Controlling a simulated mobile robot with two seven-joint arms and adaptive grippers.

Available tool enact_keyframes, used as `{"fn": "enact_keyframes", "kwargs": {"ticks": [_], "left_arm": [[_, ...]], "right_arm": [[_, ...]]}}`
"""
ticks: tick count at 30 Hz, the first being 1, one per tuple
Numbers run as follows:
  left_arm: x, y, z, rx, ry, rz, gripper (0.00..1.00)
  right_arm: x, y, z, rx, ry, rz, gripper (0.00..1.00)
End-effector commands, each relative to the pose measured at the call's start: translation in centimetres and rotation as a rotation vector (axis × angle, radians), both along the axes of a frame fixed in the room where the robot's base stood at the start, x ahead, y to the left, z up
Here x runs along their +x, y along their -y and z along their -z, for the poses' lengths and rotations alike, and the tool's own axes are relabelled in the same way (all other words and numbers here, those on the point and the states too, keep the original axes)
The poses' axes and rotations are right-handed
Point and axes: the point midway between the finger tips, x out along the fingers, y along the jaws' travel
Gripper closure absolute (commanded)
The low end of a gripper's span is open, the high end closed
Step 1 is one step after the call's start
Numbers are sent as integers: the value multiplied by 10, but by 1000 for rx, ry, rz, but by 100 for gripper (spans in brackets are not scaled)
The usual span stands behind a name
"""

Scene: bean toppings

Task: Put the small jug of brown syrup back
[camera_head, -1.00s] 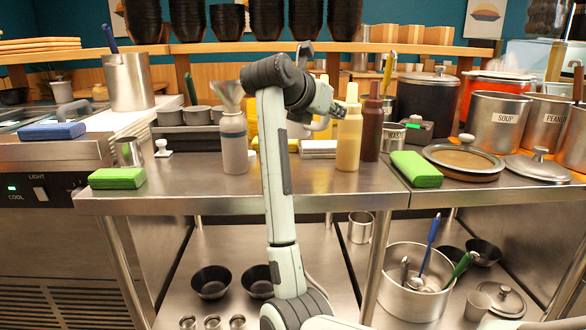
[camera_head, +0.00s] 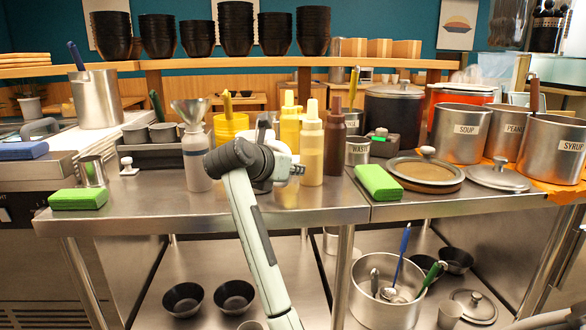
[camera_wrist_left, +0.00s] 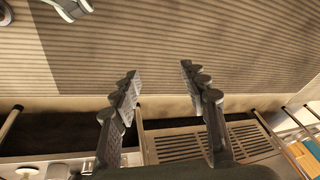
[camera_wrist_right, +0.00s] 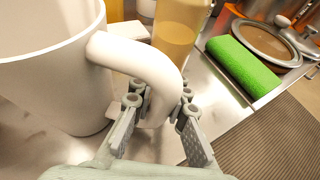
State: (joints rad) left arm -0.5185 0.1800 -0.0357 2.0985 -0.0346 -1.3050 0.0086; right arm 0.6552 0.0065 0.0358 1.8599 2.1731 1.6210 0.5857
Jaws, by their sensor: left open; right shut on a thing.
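A white jug (camera_wrist_right: 45,75) with a thick curved handle fills the left of the right wrist view. My right gripper (camera_wrist_right: 158,100) is shut on its handle. The jug looks upright at counter height; I cannot tell if its base touches the counter. Its contents are hidden. In the head view my right arm covers most of the jug and gripper, close left of the front yellow bottle (camera_head: 312,150). My left gripper (camera_wrist_left: 160,85) is open and empty, above a ridged surface in the left wrist view, and outside the head view.
A brown bottle (camera_head: 335,145) and a funnel-topped bottle (camera_head: 196,158) flank the jug area. A green sponge (camera_head: 378,182) and a lidded pan (camera_head: 426,172) are to the right. A large pot labelled SYRUP (camera_head: 553,148) stands far right.

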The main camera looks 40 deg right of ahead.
Motion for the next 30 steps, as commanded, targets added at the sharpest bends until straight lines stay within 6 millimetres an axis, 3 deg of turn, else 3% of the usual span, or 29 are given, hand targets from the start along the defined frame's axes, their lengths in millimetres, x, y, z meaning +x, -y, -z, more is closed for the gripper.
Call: {"fn": "enact_keyframes", "kwargs": {"ticks": [8,9,15,26,30], "left_arm": [[0,0,-3,2,1,-1,55],[0,0,-5,2,2,-2,55],[1,0,-7,2,5,-2,55],[1,0,-8,1,7,0,55],[-3,-1,5,2,-10,-1,55]], "right_arm": [[0,0,2,0,2,0,100],[0,0,2,0,1,0,87],[0,0,2,0,1,0,65],[0,0,-3,-1,1,0,65],[-7,-19,-9,3,4,-3,65]]}}
